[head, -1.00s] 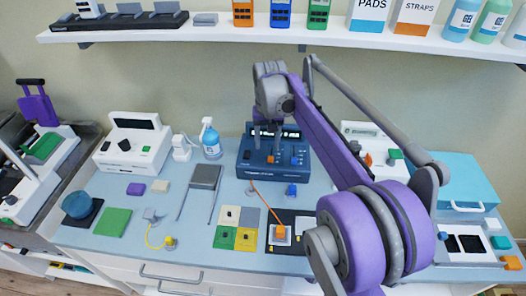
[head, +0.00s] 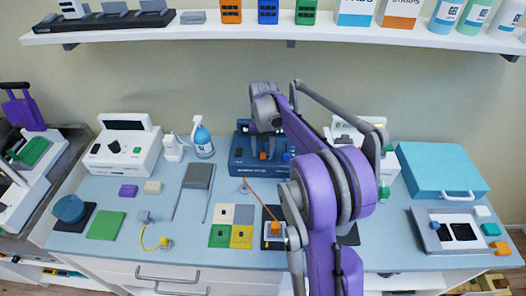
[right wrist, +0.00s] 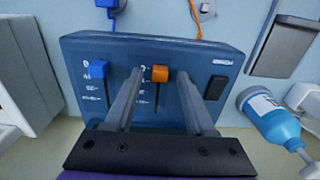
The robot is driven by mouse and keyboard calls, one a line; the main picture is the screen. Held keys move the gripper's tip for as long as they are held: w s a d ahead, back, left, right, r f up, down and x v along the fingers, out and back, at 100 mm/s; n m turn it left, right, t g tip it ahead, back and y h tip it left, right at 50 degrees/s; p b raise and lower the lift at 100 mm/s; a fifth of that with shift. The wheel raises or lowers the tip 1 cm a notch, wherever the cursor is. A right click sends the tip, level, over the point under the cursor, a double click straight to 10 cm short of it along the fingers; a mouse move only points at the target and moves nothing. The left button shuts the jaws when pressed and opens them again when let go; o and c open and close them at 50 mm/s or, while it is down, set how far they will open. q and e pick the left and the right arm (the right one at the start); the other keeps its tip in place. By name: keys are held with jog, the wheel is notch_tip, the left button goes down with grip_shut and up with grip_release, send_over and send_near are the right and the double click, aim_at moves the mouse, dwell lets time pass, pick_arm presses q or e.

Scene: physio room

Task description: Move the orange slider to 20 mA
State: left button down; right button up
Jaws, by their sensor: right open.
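The orange slider (right wrist: 160,73) is a small orange knob on the sloped face of a dark blue device (right wrist: 222,55). In the right wrist view it sits at the upper end of its dark slot, which runs down below it. My right gripper (right wrist: 160,88) is open, with one finger on each side of the knob; I cannot tell if they touch it. In the head view the right gripper (head: 265,146) reaches down over the device, and the orange slider (head: 262,155) shows between its fingers. The scale figures are too small to read. My left gripper is not in view.
A blue slider (right wrist: 98,69) stands beside the orange one. A blue spray bottle (head: 203,138) and a white device (head: 122,148) stand to the left. An orange cable (head: 262,195) runs from the blue device's front to an electrode pad. The shelf (head: 200,33) hangs above.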

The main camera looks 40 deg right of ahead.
jog(key=shift+f, duration=0.3)
grip_shut()
dwell(1.3)
